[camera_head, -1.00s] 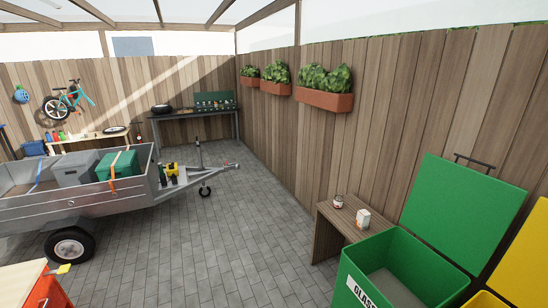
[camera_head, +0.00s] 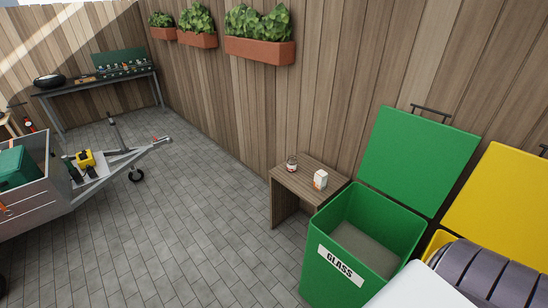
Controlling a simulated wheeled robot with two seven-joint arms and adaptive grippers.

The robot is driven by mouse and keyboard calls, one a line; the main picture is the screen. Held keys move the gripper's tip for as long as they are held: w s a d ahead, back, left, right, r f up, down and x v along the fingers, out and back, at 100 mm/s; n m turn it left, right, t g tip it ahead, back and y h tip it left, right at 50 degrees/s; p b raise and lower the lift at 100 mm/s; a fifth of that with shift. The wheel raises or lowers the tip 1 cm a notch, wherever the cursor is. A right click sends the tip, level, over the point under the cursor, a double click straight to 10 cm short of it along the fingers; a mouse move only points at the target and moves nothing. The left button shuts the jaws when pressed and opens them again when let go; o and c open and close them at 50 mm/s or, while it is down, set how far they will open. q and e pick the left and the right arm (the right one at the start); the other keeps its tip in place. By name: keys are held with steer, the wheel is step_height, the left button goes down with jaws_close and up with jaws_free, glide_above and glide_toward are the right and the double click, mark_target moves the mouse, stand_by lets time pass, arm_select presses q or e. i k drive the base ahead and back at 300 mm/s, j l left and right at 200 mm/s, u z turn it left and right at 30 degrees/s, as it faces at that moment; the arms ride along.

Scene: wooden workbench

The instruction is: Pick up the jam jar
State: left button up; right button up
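A small glass jar (camera_head: 292,163) with a reddish band stands upright on the low wooden bench (camera_head: 311,170) by the fence, near its back left corner. It looks like the jam jar, but its label is too small to read. A white carton (camera_head: 320,180) stands on the same bench to the right of the jar. Neither of my grippers shows in the view. Dark ribbed and white parts at the bottom right seem to be mine.
An open green glass bin (camera_head: 330,262) stands right in front of the bench, its lid raised. A yellow bin (camera_head: 500,205) is beside it. A trailer (camera_head: 60,190) stands at the left. The paved floor (camera_head: 190,220) between is clear.

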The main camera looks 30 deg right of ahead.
mark_target(292, 162)
steer(key=i+u, duration=0.1)
steer(key=i, duration=0.7)
steer(key=i+z, duration=0.25)
steer(key=i, duration=0.15)
steer(key=i+j+z, duration=0.25)
steer(key=i, duration=0.15)
steer(key=i+z, duration=0.25)
steer(key=z, duration=0.2)
steer(key=i+j+z, duration=0.1)
steer(key=z, duration=0.35)
steer(key=i+j+z, duration=0.2)
steer(key=z, duration=0.25)
steer(key=i+j+z, duration=0.25)
steer(key=z, duration=0.2)
steer(key=i+j+z, duration=0.2)
steer(key=z, duration=0.15)
steer(key=i+j+z, duration=0.3)
steer(key=j+z, duration=0.35)
steer(key=i+l, duration=0.05)
steer(key=l, duration=0.05)
